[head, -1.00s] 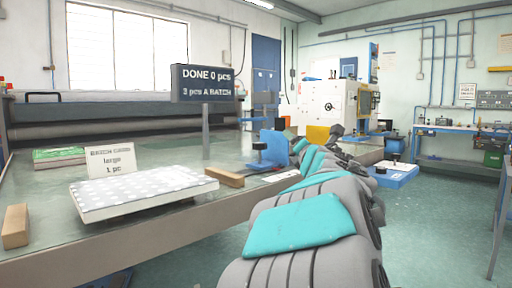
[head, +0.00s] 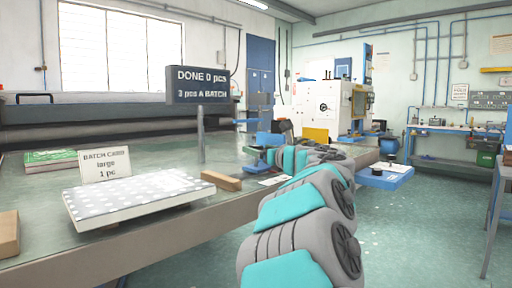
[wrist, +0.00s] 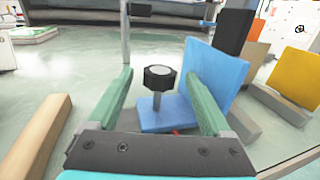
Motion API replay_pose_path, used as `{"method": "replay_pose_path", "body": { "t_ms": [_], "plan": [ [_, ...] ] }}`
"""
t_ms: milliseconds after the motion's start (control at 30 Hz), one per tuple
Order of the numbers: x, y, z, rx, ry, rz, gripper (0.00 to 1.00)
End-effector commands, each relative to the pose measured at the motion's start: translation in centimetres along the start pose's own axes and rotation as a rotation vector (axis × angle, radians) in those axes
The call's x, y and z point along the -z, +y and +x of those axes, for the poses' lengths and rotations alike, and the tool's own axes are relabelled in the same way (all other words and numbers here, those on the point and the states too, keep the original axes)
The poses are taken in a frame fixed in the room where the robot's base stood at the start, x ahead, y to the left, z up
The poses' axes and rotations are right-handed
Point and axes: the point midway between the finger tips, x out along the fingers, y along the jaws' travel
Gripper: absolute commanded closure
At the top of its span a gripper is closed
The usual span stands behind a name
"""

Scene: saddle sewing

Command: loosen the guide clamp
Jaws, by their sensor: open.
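The guide clamp shows in the wrist view as a black knob (wrist: 160,77) on a grey post over a blue base (wrist: 166,115), with an upright blue plate (wrist: 222,72) at its right. My gripper (wrist: 158,82) is open, its green fingers on either side of the knob. The fingers look apart from the knob; how deep it sits between them is hard to tell.
On the table (head: 120,252) are a polka-dot pad (head: 140,196), a batch card (head: 105,165), a wooden block (head: 221,181) and a sign (head: 202,85) on a post.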

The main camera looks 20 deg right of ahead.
Motion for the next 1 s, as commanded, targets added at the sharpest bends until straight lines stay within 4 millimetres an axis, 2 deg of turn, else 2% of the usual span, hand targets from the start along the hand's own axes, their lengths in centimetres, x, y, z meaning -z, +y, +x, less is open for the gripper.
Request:
{"method": "replay_pose_path", "body": {
  "t_ms": [33,200,500,1000],
  "plan": [
    [0.0,0.0,0.8,-0.003,0.002,0.002,0.16],
    [-0.1,0.1,2.2,-0.004,-0.001,0.0,0.16],
    [-0.1,0.1,2.5,-0.001,-0.001,0.0,0.17],
    [0.0,0.0,2.4,0.0,-0.001,0.001,0.74]
  ]
}}
